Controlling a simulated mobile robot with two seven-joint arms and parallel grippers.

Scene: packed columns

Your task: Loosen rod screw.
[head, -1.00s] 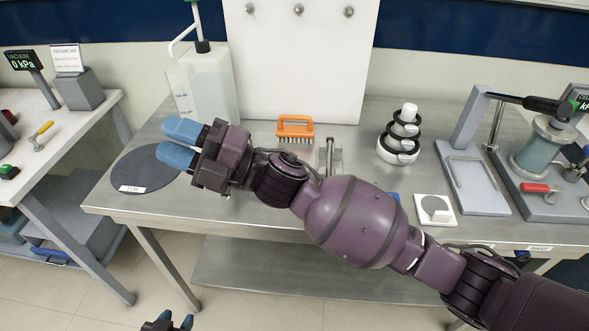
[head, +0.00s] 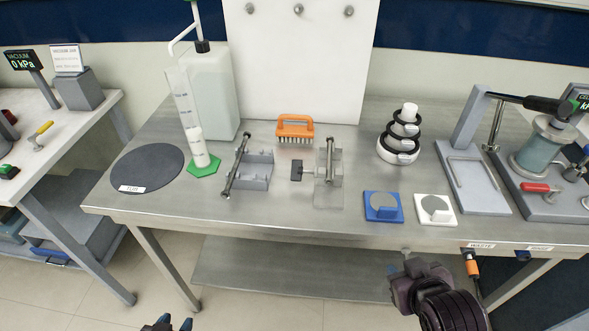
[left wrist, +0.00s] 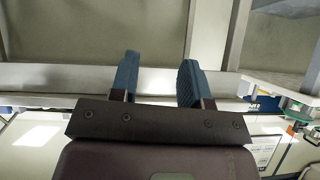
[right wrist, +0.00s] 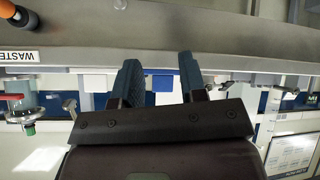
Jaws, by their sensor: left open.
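I cannot tell for certain which part is the rod screw. My left gripper (head: 168,325) is low at the bottom edge, in front of the table, open and empty in the left wrist view (left wrist: 157,80).
A clear graduated tube (head: 187,115) stands on a green base beside a white jug (head: 212,95). Two grey stands with rods (head: 255,170) (head: 329,175), an orange brush (head: 295,128), stacked rings (head: 400,140), a blue block (head: 383,207) and a white block (head: 436,209) occupy the table (head: 300,222).

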